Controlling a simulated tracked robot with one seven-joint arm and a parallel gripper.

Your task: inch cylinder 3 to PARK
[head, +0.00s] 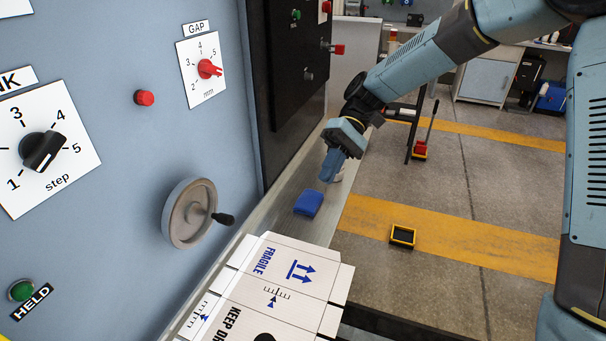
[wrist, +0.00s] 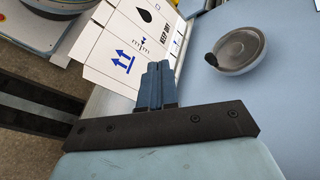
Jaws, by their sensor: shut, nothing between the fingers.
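My gripper (head: 331,166) is shut and empty, held above the metal ledge of the machine. In the wrist view its two blue fingers (wrist: 156,82) are pressed together, with the flat box sheet beyond them. No label reading cylinder 3 or PARK is legible in either view. The grey handwheel (head: 188,214) with a black crank knob is on the blue panel, left of and apart from my gripper. It also shows in the wrist view (wrist: 240,50). The INK step dial (head: 42,150) and the red GAP dial (head: 207,69) are on the same panel.
A white printed box sheet (head: 318,284) lies on the ledge near the handwheel. A blue block (head: 308,203) sits on the ledge below my gripper. A red button (head: 144,98) and a green HELD lamp (head: 21,290) are on the panel. A yellow-black box (head: 402,236) is on the floor.

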